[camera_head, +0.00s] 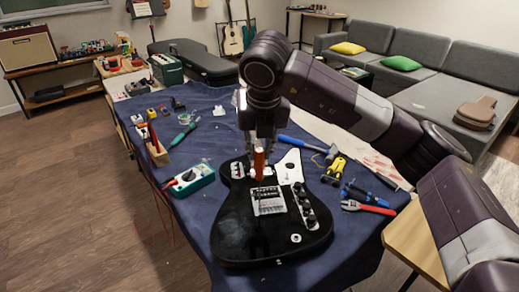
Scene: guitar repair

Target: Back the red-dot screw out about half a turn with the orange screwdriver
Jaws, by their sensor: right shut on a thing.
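A black electric guitar body (245,235) with a white pickguard lies on the blue cloth. My right gripper (259,150) points straight down above the guitar and is shut on the orange screwdriver (259,165). The screwdriver stands about upright, with its lower end over the guitar near the metal bridge (269,200). I cannot tell whether its tip touches a screw. The red-dot screw is too small to make out or is hidden. My left gripper is not in view.
A green multimeter (190,180) and a wooden tool holder (157,152) are on the left of the cloth (190,225). A hammer (303,143), yellow-handled tool (335,168), blue pliers (362,194) and red-handled wrench (368,208) lie right of the guitar. A dark guitar case (193,58) lies behind.

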